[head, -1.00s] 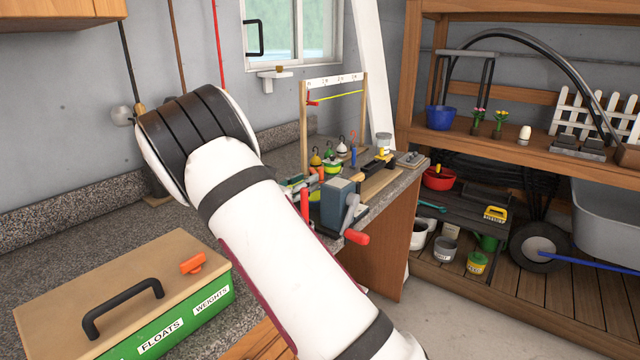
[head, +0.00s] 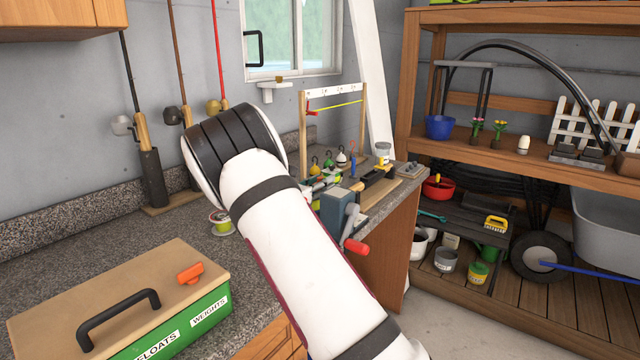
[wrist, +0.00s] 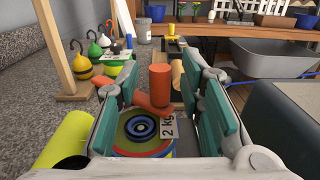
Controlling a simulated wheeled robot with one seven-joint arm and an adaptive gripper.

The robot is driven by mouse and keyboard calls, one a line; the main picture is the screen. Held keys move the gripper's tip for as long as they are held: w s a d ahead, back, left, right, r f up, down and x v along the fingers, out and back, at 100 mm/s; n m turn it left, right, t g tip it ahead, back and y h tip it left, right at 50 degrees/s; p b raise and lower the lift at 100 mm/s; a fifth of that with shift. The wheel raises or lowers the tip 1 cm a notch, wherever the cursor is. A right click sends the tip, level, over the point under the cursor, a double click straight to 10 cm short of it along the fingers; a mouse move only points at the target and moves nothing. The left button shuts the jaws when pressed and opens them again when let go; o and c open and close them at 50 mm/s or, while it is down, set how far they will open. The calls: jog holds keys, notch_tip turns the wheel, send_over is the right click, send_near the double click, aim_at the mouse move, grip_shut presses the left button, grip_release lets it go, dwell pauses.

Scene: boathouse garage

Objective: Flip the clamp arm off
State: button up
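In the wrist view an upright orange-red cylinder (wrist: 160,85) joins a short piece of the same colour low beside it; this looks like the clamp arm. It is over or beside a round spool (wrist: 143,128) with a blue hub and a "2 kg" label. My gripper (wrist: 158,78) is open, its teal pads on either side of the cylinder; I cannot tell whether they touch it. The grey-blue winder body (head: 338,212) with a red-handled crank (head: 356,246) stands at the counter edge.
Several floats (wrist: 92,55) and a wooden frame (head: 303,125) stand behind the winder. A green tackle box (head: 185,325) is at the front left. A line spool (head: 221,222) lies on the counter beside my arm. Shelves (head: 480,128) are at the right.

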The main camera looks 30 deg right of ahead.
grip_shut()
jog(key=shift+d, duration=0.1)
jog(key=d, duration=0.3)
jog(key=shift+s+d, duration=0.15)
jog(key=shift+d, duration=0.1)
jog(key=shift+o, duration=0.4)
grip_release()
